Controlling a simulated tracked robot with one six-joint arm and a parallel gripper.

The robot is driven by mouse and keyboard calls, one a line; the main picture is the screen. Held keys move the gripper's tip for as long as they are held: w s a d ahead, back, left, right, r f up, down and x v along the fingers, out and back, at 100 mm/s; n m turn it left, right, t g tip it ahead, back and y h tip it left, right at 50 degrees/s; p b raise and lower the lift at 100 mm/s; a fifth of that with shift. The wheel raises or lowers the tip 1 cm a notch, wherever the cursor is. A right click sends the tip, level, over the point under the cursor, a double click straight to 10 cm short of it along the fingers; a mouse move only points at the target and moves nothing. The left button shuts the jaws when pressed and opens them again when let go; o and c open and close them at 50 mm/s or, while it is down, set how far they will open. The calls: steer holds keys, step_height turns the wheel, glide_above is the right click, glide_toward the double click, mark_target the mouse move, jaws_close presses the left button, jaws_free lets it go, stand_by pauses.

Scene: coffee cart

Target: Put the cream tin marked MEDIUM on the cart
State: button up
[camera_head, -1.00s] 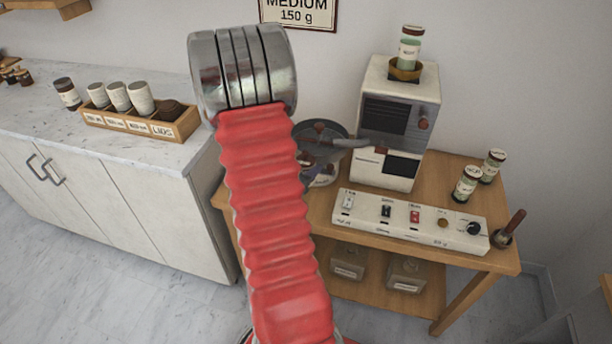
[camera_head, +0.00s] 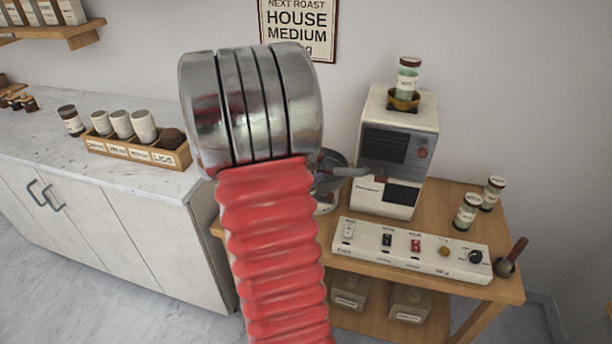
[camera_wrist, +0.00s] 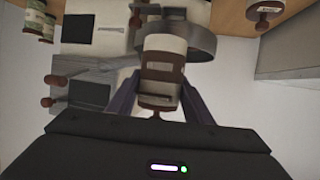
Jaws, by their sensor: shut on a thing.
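In the wrist view, my gripper (camera_wrist: 160,98) is shut on a cream tin (camera_wrist: 165,43) with a brown band and a brown lid facing me. One dark finger is on each side of it. I cannot read its marking. The wooden cart (camera_head: 455,205) stands right of centre in the head view, and part of its top also shows in the wrist view (camera_wrist: 232,18). The held tin overlaps a round metal pan (camera_wrist: 200,42) in the wrist view; I cannot tell their separation. My arm hides the gripper and held tin in the head view.
The counter (camera_head: 180,185) is left. A wall sign (camera_head: 298,25) reads HOUSE MEDIUM.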

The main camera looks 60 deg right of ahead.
stand_by(0.3)
steer(key=w+a+r+n+t+y, duration=0.1)
steer(key=w+a+r+n+t, duration=0.15)
steer(key=w+a, duration=0.55)
steer(key=w+a+r+n+t+y, duration=0.1)
steer(key=w+a+n+t, duration=0.4)
steer(key=w, duration=0.6)
steer(key=w+a+r+n+t+y, duration=0.1)
steer(key=w+a+r+t, duration=0.1)
steer(key=w+a, duration=0.65)
steer(key=w+a+r+n+t+y, duration=0.1)
steer(key=w+a+r+n+y, duration=0.1)
steer(key=a, duration=0.8)
steer(key=w+a+r+n+t+y, duration=0.2)
steer(key=w+a, duration=0.3)
steer(key=a, duration=0.4)
steer(key=w+a+r+n+t+y, duration=0.1)
steer(key=w+a+r+n+y, duration=0.1)
steer(key=a, duration=0.8)
steer(key=shift+w+a+n, duration=0.35)
steer(key=shift+w+n, duration=0.1)
steer(key=shift+w, duration=0.8)
steer(key=shift+t, duration=0.25)
